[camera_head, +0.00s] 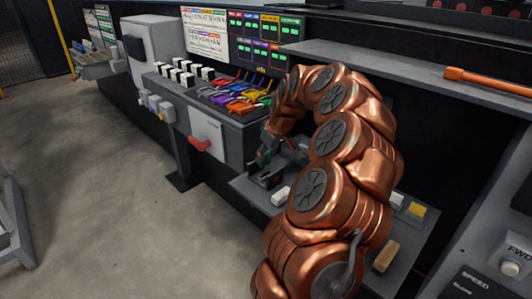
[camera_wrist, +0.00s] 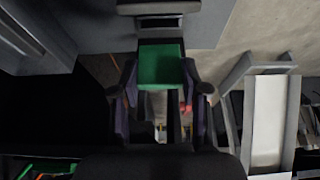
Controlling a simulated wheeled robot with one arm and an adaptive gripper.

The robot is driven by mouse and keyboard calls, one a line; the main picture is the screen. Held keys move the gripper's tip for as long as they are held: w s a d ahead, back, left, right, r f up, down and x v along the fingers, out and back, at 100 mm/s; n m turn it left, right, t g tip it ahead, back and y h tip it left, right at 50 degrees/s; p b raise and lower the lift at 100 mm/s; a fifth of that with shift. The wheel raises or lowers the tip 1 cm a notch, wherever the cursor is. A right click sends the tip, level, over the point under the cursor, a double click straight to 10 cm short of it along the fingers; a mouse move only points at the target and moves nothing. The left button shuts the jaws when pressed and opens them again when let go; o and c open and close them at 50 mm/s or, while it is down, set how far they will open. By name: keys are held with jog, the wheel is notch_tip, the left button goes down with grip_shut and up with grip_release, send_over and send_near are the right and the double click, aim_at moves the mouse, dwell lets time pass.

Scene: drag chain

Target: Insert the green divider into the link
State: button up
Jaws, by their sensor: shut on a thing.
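My gripper (camera_wrist: 162,88) is shut on the green divider (camera_wrist: 161,65), which sits between its two fingers in the wrist view. A grey piece with a dark slot (camera_wrist: 160,22), seemingly the link, is just beyond the divider at the top of that view. I cannot tell whether they touch. In the head view my gripper (camera_head: 266,152) is low over the workbench, with a small bit of green showing. A dark block (camera_head: 267,179) lies just below it. My copper arm hides part of this area.
A rack of coloured parts (camera_head: 235,95) and several white blocks (camera_head: 184,71) stand behind on the bench. A red handle (camera_head: 199,145) juts from the bench front. An orange tool (camera_head: 488,82) lies on the right shelf.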

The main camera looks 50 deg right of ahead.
jog(key=shift+f+b, duration=0.6)
jog(key=shift+f, duration=0.75)
jog(key=shift+b, duration=0.7)
dwell(1.0)
jog(key=shift+f+b, duration=0.8)
jog(key=shift+f, duration=0.5)
jog(key=o, duration=0.9)
jog(key=v, duration=1.2)
jog(key=shift+a, duration=0.1)
dwell(0.5)
